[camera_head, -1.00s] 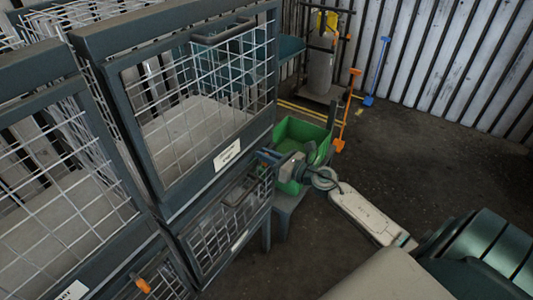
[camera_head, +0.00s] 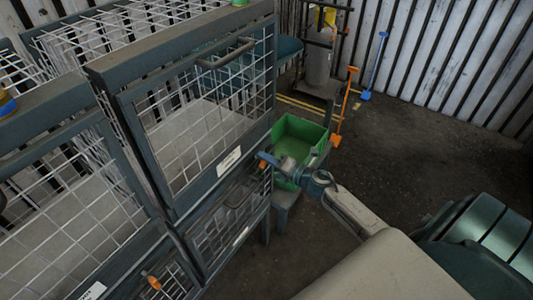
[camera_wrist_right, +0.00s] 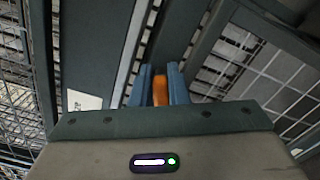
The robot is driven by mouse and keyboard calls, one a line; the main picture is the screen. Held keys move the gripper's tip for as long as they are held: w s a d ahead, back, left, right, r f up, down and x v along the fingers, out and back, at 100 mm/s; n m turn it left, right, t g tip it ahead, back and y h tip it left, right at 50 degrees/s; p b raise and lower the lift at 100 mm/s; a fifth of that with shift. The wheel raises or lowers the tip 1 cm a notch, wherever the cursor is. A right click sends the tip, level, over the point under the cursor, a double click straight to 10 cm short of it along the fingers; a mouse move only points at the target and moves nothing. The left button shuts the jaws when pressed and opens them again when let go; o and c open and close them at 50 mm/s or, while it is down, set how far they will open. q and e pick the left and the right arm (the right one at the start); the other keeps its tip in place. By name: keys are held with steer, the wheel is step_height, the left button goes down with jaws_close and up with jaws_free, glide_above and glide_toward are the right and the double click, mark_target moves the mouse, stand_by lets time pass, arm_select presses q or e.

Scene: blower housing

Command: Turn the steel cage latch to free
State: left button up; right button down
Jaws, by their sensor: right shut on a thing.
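The steel cage (camera_head: 215,120) with white wire mesh and a dark frame fills the left and middle of the head view. My right gripper (camera_head: 268,159) is at the frame corner, between the upper and lower doors. In the right wrist view its two blue fingers (camera_wrist_right: 160,82) are shut on an orange latch handle (camera_wrist_right: 160,90). A bit of the orange latch also shows in the head view (camera_head: 262,164) at the fingertips. Another orange latch (camera_head: 154,283) is on the lower cage at the bottom left. My left gripper is not in view.
A green bin (camera_head: 299,140) stands on a grey support just right of the cage. An orange tool (camera_head: 343,105) and a blue tool (camera_head: 374,70) stand by the ribbed wall. The dark floor (camera_head: 430,150) at right is clear.

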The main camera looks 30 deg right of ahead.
steer(key=m+p, duration=0.3)
steer(key=m, duration=0.1)
steer(key=shift+f+m, duration=0.1)
steer(key=shift+m, duration=0.2)
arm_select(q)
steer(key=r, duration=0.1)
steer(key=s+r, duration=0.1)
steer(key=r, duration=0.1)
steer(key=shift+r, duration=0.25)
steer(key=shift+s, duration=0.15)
arm_select(e)
steer(key=shift+f+m, duration=0.1)
steer(key=shift+m, duration=0.2)
steer(key=c, duration=1.4)
jaws_free()
steer(key=shift+s, duration=0.1)
steer(key=shift+f, duration=0.15)
steer(key=shift+s+f, duration=0.1)
steer(key=shift+s, duration=0.05)
